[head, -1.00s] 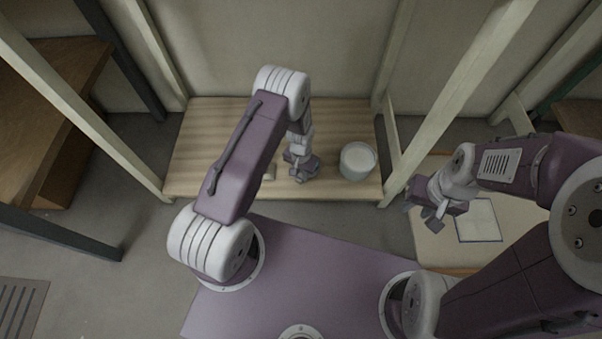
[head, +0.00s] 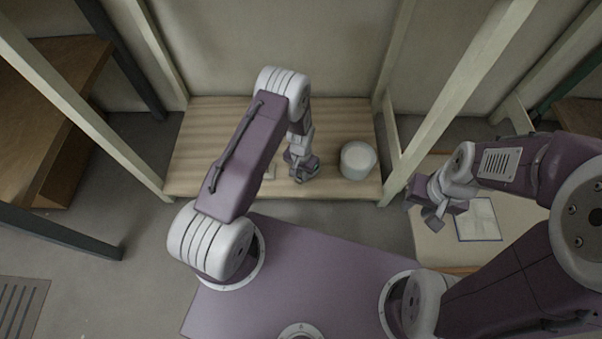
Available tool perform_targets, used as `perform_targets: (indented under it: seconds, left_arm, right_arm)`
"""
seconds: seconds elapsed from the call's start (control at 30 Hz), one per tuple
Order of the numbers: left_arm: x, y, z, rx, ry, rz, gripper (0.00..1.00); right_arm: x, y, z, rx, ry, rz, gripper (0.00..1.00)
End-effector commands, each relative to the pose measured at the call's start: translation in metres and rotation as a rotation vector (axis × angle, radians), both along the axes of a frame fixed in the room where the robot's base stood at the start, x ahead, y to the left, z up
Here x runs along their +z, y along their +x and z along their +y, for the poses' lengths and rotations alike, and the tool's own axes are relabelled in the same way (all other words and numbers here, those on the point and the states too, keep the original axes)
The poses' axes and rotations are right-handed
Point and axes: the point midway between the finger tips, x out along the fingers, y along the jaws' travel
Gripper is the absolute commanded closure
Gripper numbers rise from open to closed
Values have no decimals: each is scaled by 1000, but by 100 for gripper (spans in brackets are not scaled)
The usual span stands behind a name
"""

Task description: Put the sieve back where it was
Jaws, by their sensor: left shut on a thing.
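My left gripper (head: 301,175) is low over the front part of the wooden shelf, left of a white bucket. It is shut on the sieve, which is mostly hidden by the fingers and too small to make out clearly. I cannot tell whether the sieve touches the shelf. My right gripper (head: 426,208) is open and empty above the pale table at the right.
The white bucket (head: 358,160) stands on the wooden shelf (head: 215,150). A small pale thing (head: 269,173) is partly hidden beside my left arm. A framed sheet (head: 478,220) lies on the pale table (head: 440,245). Pale posts (head: 455,95) flank the shelf.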

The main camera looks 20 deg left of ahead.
Motion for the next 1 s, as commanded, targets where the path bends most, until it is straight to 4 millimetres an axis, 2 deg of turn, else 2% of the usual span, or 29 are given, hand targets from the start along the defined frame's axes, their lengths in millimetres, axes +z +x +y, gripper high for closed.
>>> perform_targets:
  seconds: [0.67, 0.7, 0.77, 1.0]
  left_arm:
    - [-6, 0, 0, 0, 0, 0, 100]
    - [-5, 0, 0, 0, 0, -1, 66]
    - [-5, 0, 0, 0, 0, -1, 52]
    - [-5, 0, 0, 0, 0, 0, 52]
  right_arm:
    - [-3, 0, 0, 0, 0, 0, 66]
    - [-3, 0, 0, 0, 0, 0, 66]
    - [-3, 0, 0, 0, 0, 0, 66]
    - [-3, 0, 0, 0, 0, 0, 66]
